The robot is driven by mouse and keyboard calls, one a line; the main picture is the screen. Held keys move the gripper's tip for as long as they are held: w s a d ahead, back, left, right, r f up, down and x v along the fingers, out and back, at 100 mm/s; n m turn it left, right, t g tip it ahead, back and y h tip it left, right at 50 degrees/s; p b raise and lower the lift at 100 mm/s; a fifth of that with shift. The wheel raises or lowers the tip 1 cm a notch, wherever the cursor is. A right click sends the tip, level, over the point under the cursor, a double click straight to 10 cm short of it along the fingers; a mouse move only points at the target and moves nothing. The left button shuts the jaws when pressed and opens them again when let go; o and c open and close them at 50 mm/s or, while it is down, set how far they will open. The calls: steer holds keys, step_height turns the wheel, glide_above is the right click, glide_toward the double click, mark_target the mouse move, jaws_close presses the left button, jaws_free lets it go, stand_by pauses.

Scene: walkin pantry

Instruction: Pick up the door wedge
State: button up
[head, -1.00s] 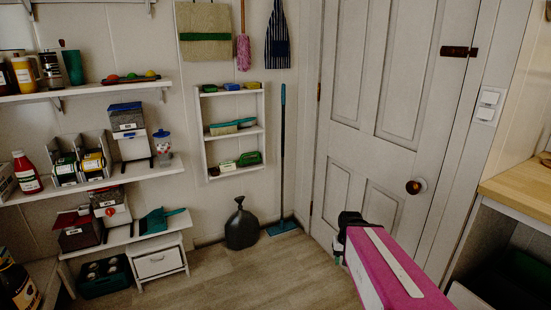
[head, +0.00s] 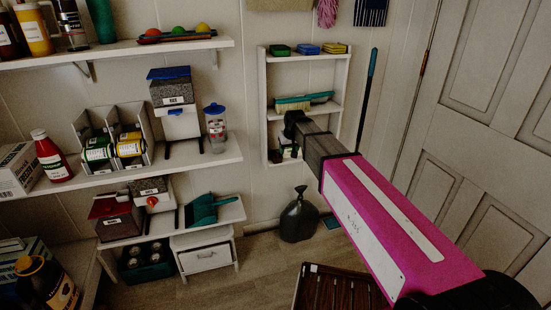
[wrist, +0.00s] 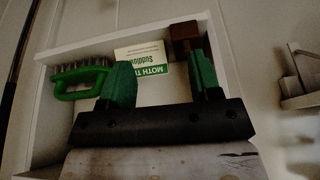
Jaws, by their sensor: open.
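The door wedge looks to be the small brown block (wrist: 183,40) on the small wall shelf, in the wrist view near its top right. It lies just beyond the tip of the right-hand finger, and its lower part is partly covered by that finger. My gripper (wrist: 160,78) is open, its two green fingers apart with nothing seen between them but a moth trap box (wrist: 140,54) behind. In the head view my arm reaches to the lower part of the wall shelf (head: 263,100). There my arm hides most of the lowest compartment, and I cannot make out the wedge.
A green-handled brush (wrist: 82,78) lies left of the box in the wrist view. The shelf's side walls and boards enclose the compartment closely. A teal broom handle (head: 368,95) leans right of the shelf.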

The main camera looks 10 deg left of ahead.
mark_target(278, 154)
steer(key=a+r, duration=0.2)
steer(key=a, duration=0.3)
steer(key=shift+n, duration=0.3)
steer(key=x, duration=0.7)
steer(key=w+x, duration=0.1)
steer(key=x, duration=0.3)
steer(key=shift+d+r, duration=0.1)
steer(key=shift+d, duration=0.2)
steer(key=c, duration=0.7)
